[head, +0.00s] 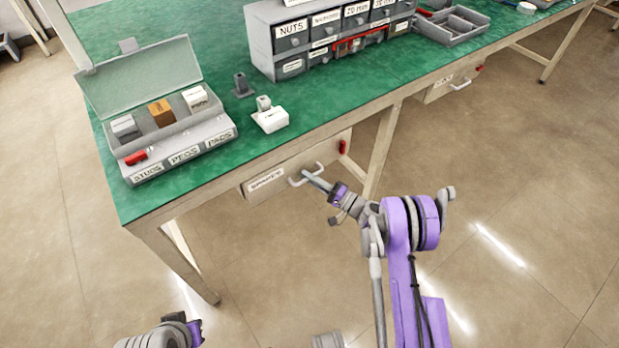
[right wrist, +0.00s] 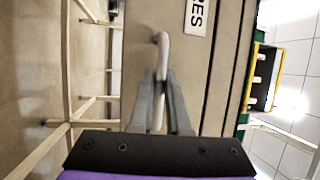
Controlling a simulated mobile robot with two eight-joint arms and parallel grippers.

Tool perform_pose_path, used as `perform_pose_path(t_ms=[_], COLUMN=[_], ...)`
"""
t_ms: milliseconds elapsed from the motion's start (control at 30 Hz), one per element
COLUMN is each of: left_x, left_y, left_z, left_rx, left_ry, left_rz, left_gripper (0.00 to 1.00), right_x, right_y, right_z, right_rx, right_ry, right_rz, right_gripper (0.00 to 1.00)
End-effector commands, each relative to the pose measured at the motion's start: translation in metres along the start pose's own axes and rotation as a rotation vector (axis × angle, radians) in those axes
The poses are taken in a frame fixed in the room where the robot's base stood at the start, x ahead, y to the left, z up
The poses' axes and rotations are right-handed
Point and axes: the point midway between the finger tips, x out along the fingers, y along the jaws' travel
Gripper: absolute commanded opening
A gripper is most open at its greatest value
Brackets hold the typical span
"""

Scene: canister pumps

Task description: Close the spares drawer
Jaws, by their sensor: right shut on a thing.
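The spares drawer (head: 264,186) is under the near edge of the green workbench, its front labelled and fitted with a white bar handle (head: 298,180). In the head view its front looks about level with the bench edge, and I cannot tell how far it stands out. My right gripper (head: 312,180) is at the handle. In the right wrist view, its two fingers are shut on the handle (right wrist: 161,50), beside the drawer front (right wrist: 140,25) with part of its label showing. My left arm shows at the bottom left, but its fingers are not in view.
The green workbench (head: 215,120) holds a lidded tray (head: 165,125) of blocks, small grey and white fixtures, and a labelled drawer cabinet (head: 330,40). A bench leg (head: 385,150) stands right of the drawer. A second drawer (head: 440,90) is farther right. The floor in front is open.

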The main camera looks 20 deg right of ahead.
Motion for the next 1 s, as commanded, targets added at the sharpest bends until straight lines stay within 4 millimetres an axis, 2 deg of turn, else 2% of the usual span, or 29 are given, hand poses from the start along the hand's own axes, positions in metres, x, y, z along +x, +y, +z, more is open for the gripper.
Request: perform_pose_path(t_ms=[367, 600, 833, 867, 900, 1000], left_x=[0.000, 0.009, 0.008, 0.008, 0.008, 0.008], left_y=[0.000, 0.000, 0.000, 0.000, 0.000, 0.000], left_z=[0.000, 0.003, 0.002, 0.002, 0.002, 0.002], left_rx=[0.000, 0.000, 0.000, 0.000, 0.000, 0.000], left_ry=[0.000, -0.003, -0.003, -0.003, -0.003, -0.003], left_rz=[0.000, 0.000, 0.000, 0.000, 0.000, 0.000], left_gripper=[0.00, 0.00, 0.00, 0.00, 0.00, 0.00], right_x=[0.000, 0.022, 0.022, 0.023, 0.022, 0.022], right_y=[0.001, 0.006, 0.005, 0.005, 0.005, 0.005], right_z=[0.000, -0.009, -0.010, -0.010, -0.010, -0.009], right_rx=[0.000, 0.000, 0.000, 0.000, 0.000, 0.000], right_ry=[-0.001, 0.000, 0.002, 0.002, 0.002, 0.001], right_rz=[0.001, 0.001, 0.001, 0.001, 0.001, 0.001], right_gripper=[0.00, 0.00, 0.00, 0.18, 0.26, 0.27])
